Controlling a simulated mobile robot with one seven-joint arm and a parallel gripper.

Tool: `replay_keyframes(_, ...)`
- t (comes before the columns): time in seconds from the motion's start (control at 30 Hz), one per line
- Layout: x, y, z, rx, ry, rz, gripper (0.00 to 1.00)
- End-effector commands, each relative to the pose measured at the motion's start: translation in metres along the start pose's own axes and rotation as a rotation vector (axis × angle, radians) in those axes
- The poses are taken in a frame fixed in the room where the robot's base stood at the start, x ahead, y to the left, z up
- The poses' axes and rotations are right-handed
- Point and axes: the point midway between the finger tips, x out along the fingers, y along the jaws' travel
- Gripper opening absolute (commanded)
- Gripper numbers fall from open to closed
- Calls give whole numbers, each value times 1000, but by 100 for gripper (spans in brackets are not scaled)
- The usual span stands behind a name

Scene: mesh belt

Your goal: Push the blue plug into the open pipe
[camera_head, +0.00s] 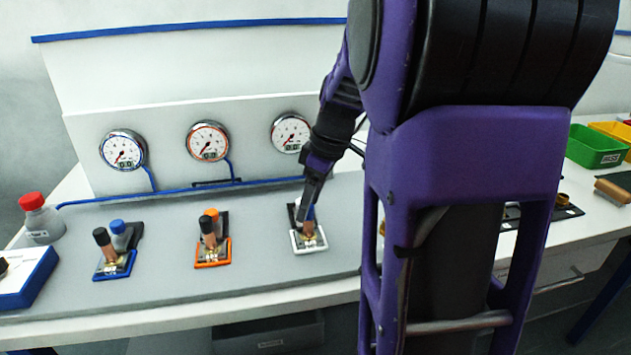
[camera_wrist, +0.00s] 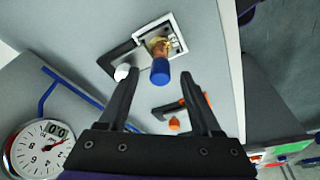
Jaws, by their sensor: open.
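A blue plug (camera_wrist: 160,72) stands at the end of a copper pipe (camera_wrist: 158,47) on the white-framed fixture (camera_wrist: 176,30). I cannot tell how deep it sits in the pipe. My gripper (camera_wrist: 161,74) is open, with its fingertips on either side of the blue plug in the wrist view; contact is not clear. In the head view my gripper (camera_head: 306,205) is over the white-framed fixture (camera_head: 309,242) and partly hides the plug. A white knob (camera_wrist: 126,72) is beside the pipe.
An orange-framed fixture (camera_head: 213,264) and a blue-framed fixture (camera_head: 115,276) stand to the left, each with a black-topped pipe. The blue-framed one has a blue knob (camera_head: 118,227). Gauges line the panel behind. A red-capped bottle (camera_head: 38,222) is far left; my arm covers the right.

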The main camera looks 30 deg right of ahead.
Motion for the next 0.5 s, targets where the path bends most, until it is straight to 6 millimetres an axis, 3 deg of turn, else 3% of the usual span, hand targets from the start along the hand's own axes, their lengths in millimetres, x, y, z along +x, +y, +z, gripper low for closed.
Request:
replay_keyframes(0.17, -27, 1, -1, 0, 1, 5, 66)
replay_keyframes(0.5, -111, 1, -1, 0, 2, 5, 66)
